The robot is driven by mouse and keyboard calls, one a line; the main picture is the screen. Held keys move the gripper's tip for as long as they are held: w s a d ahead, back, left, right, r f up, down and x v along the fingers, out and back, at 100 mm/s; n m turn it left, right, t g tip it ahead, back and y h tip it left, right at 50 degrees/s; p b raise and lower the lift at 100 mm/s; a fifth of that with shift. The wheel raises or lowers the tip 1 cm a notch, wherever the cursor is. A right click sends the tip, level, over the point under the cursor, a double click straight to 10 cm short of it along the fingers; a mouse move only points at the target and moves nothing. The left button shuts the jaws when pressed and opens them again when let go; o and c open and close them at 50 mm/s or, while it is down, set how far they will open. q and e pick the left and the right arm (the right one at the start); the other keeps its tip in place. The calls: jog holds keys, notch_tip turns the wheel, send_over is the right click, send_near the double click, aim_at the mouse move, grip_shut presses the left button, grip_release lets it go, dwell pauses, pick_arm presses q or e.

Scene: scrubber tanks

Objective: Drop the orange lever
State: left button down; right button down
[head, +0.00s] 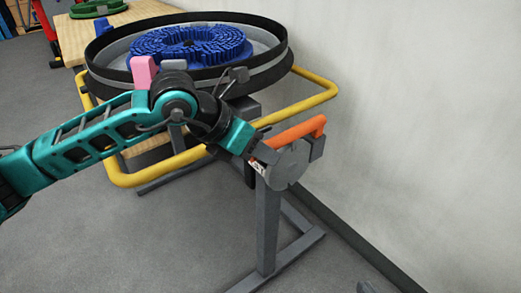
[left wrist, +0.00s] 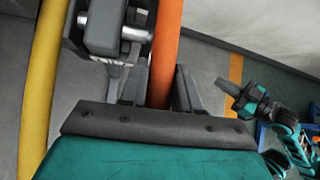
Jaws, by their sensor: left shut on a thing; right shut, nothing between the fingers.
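The orange lever (head: 300,131) is a bar beside a grey round pivot (head: 290,165) on top of a grey post. It slopes slightly up to the right in the head view. My left gripper (head: 263,150) is at the lever's near left end. In the left wrist view, the lever (left wrist: 166,45) runs between the two dark fingers of my left gripper (left wrist: 158,88), which is shut on it. My right gripper (left wrist: 228,88) is shut and empty, away from the lever, at the right of the left wrist view.
A round black-rimmed tank (head: 271,78) with a blue brush disc (head: 190,45) stands behind my left arm. A yellow tube frame (head: 318,97) surrounds it and passes close to the lever. A pale wall (head: 430,120) bounds the right side. Grey floor is open at lower left.

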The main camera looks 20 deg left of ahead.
pick_arm(q)
jog(key=shift+f, duration=0.15)
jog(key=c, duration=0.9)
grip_release()
pick_arm(e)
jog(key=shift+w+r, duration=0.15)
jog(key=shift+w, duration=0.05)
pick_arm(q)
jog(key=p+v, duration=0.2)
jog(key=v, duration=1.1)
jog(key=shift+p, duration=0.35)
pick_arm(e)
jog(key=shift+s+d+r, duration=0.3)
jog(key=shift+s+d, duration=0.1)
jog(key=shift+d, duration=0.05)
jog(key=shift+w, duration=0.1)
